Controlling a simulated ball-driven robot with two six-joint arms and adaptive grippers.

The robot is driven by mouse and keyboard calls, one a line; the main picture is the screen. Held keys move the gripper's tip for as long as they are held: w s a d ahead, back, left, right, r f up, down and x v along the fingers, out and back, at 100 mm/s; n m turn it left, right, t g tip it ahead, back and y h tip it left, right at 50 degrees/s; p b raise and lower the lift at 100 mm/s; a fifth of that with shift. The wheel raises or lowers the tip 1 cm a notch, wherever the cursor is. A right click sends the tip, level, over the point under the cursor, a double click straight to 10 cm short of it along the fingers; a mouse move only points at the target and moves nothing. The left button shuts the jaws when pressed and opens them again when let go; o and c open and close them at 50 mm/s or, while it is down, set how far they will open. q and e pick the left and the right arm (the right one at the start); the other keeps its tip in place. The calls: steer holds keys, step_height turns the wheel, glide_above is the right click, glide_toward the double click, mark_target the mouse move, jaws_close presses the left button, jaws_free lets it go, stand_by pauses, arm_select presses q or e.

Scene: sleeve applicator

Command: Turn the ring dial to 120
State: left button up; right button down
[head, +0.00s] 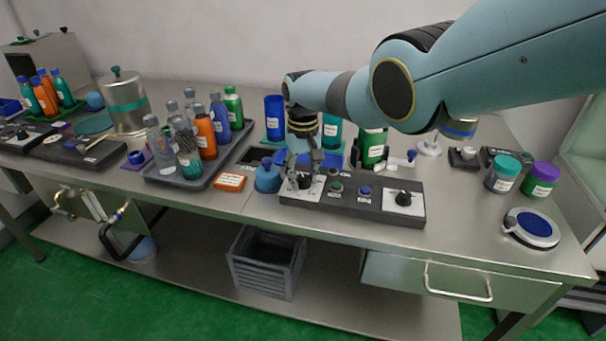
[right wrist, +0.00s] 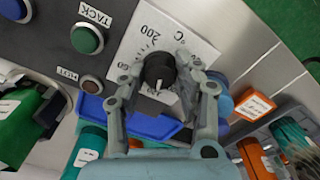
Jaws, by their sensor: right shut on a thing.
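A black round dial knob (right wrist: 160,69) sits on a white square plate (right wrist: 128,55) with a printed scale. "200" and "°C" are readable; the other numbers are too small or covered. A light pointer line on the knob points toward the bottom of the right wrist view. My right gripper (right wrist: 167,84) is shut on the knob, one finger on each side. In the head view, my right gripper (head: 304,180) comes down at the left end of the dark control panel (head: 345,208), hiding most of this dial. My left gripper is not in view.
The panel also has a green button (head: 336,187), a blue button (head: 365,190) and a second black knob (head: 403,197). A blue domed object (head: 267,178) and an orange box (head: 230,182) stand close left. Bottles fill a grey tray (head: 176,180).

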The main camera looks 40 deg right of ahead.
mark_target(303, 177)
stand_by(0.5)
steer(key=c, duration=0.9)
jaws_free()
steer(key=shift+c, duration=0.2)
steer(key=shift+r, duration=0.15)
step_height(303, 177, up, 12)
